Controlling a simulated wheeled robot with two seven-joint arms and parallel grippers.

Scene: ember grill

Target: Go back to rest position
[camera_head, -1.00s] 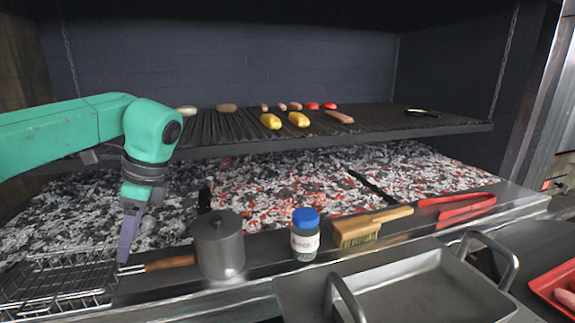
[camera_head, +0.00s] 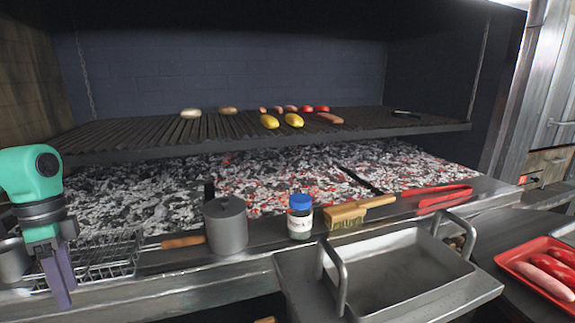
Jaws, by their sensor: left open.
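My left gripper (camera_head: 58,279) is at the far left of the head view, pointing down in front of the wire grill basket (camera_head: 105,258). Its purple fingers are empty and it holds nothing. The green left arm comes in from the left edge. My right gripper is not in view.
A lidded metal pot (camera_head: 226,226), a blue-capped jar (camera_head: 300,217), a brush (camera_head: 350,213) and red tongs (camera_head: 440,196) stand along the ledge. A metal tray (camera_head: 400,272) sits in front, with a red tray (camera_head: 500,257) of sausages at right. Food lies on the raised grate (camera_head: 160,134) above the coals.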

